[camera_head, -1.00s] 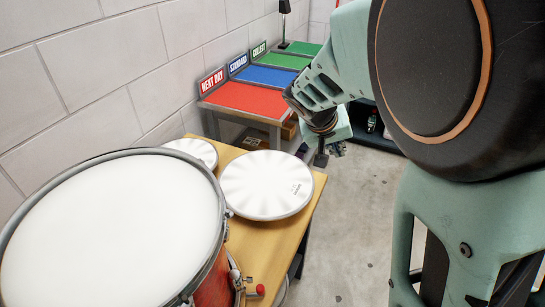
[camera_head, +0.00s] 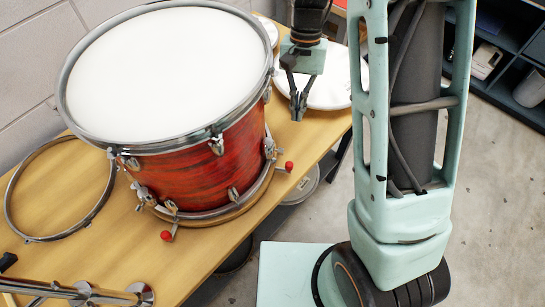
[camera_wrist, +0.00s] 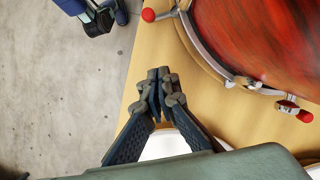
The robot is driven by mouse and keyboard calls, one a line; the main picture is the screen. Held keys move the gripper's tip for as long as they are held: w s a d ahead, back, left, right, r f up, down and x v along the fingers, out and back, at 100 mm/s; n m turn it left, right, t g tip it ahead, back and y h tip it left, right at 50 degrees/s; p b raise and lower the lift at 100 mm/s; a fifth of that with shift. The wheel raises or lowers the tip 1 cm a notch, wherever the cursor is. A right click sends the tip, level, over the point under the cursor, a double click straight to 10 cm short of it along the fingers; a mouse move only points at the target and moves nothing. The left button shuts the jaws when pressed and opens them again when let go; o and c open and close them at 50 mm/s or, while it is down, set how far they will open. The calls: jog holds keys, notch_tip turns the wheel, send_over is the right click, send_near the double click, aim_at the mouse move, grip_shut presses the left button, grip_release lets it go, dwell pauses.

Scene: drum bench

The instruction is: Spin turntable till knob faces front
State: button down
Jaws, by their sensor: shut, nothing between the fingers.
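A red drum (camera_head: 195,155) with a white head stands on a round wooden turntable (camera_head: 236,207) on the bench. A red knob (camera_head: 289,166) on a metal arm sticks out at the right of its base. A second red knob (camera_head: 166,236) sticks out at the front left. In the wrist view one red knob (camera_wrist: 148,15) is at the top and another (camera_wrist: 305,116) at the right, beside the drum (camera_wrist: 265,35). My gripper (camera_head: 297,117) is shut and empty, right of the drum above the bench, apart from both knobs. Its closed fingertips (camera_wrist: 160,88) show in the wrist view.
The wooden bench (camera_head: 110,262) holds a loose metal hoop (camera_head: 60,239) at the left and a chrome stand (camera_head: 75,292) at the front left. A white round pad (camera_head: 328,80) lies behind my gripper. Clear floor (camera_head: 500,200) is at the right.

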jog(key=x, duration=0.3)
jog(key=a+x, duration=0.1)
jog(key=x, duration=0.5)
jog(key=shift+s+a+f, duration=0.2)
jog(key=shift+s, duration=0.3)
jog(key=s, duration=0.2)
jog(key=s+f, duration=0.1)
jog(key=shift+a+p, duration=0.25)
jog(key=shift+p, duration=0.1)
jog(key=shift+s+a+f, duration=0.1)
jog(key=shift+s+f, duration=0.15)
jog(key=shift+s, duration=0.25)
jog(key=shift+s, duration=0.15)
